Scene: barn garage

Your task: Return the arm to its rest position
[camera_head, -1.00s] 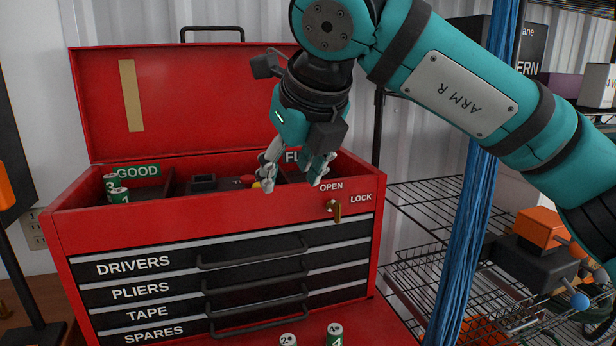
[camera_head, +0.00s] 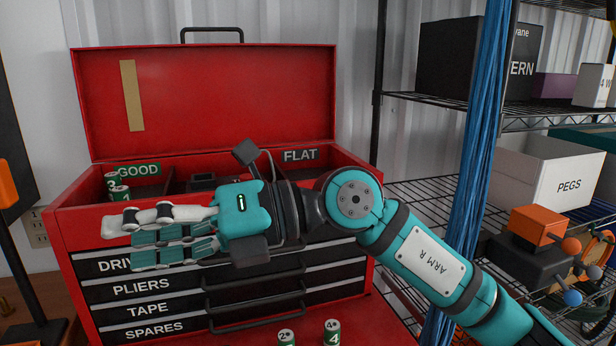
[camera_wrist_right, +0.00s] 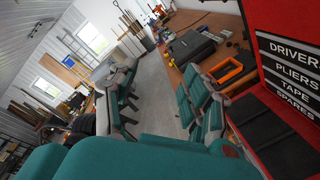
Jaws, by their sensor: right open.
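My right arm (camera_head: 424,252), teal and marked ARM R, comes in from the lower right and lies low across the front of the red tool chest (camera_head: 98,300). Its right gripper (camera_head: 122,244) points left, in front of the chest and over the DRIVERS drawer. In the right wrist view the gripper (camera_wrist_right: 160,92) is open, with nothing between its fingers. The left gripper is not in view. The gripper and wrist hide part of the chest's front edge and upper drawer.
Two green batteries (camera_head: 120,193) stand in the GOOD compartment. Two more (camera_head: 332,332) stand before the drawers. Blue cables (camera_head: 470,190) hang beside wire shelving (camera_head: 440,96) at right. In the wrist view, an orange tray (camera_wrist_right: 226,70) lies on the bench.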

